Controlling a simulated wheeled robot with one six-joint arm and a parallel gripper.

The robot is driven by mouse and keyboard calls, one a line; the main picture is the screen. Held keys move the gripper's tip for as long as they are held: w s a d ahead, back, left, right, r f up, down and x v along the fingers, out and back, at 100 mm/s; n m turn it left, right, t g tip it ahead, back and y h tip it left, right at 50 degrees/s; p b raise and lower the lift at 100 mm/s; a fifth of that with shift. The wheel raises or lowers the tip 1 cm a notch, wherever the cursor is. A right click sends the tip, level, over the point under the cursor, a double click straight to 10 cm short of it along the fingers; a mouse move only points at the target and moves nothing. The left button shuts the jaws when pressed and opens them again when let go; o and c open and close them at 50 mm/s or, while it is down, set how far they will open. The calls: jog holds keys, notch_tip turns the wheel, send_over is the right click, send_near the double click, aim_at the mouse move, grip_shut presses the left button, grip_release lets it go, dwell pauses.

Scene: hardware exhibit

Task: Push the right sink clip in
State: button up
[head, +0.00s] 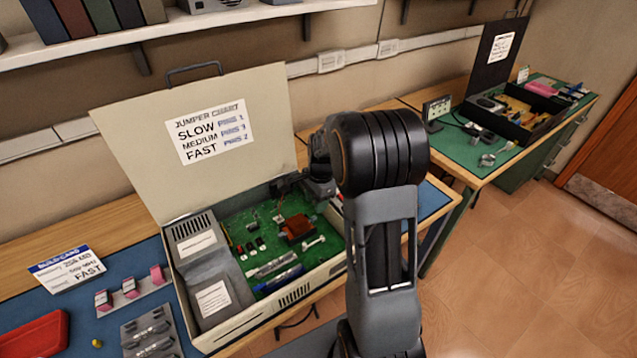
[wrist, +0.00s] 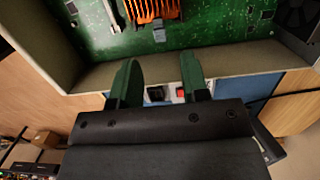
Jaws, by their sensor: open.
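The orange-brown heat sink (head: 296,228) sits on the green board (head: 240,222) inside the open case. In the wrist view the finned heat sink (wrist: 152,10) is at the top edge, partly cut off. A small grey clip (wrist: 159,33) shows at its near end, which seems to be its right end in the head view. I cannot tell how far in the clip is. My gripper (wrist: 158,64) is open and empty, its green fingers apart, over the case's side wall and short of the clip. In the head view my arm partly hides it.
The case wall (wrist: 160,72) lies under my fingers. A black switch (wrist: 155,93) and a red switch (wrist: 180,92) show between them. A white bar (head: 314,243) lies beside the heat sink. The raised lid (head: 200,150) stands behind the board.

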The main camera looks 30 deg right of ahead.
notch_tip(320, 180, up, 8)
jog(key=d, duration=0.1)
jog(key=shift+r, duration=0.15)
jog(key=shift+w, duration=0.1)
dwell(0.5)
jog(key=s+a+r+n+t, duration=0.2)
jog(key=s+a+n, duration=0.3)
jog(key=s+n, duration=0.3)
jog(key=s+a+r+n+t+h, duration=0.1)
jog(key=s+a+r+n+t, duration=0.1)
jog(key=s+a+n, duration=0.3)
jog(key=s+n, duration=0.3)
jog(key=shift+r+n, duration=0.15)
jog(key=shift+n, duration=0.15)
jog(key=shift+s, duration=0.1)
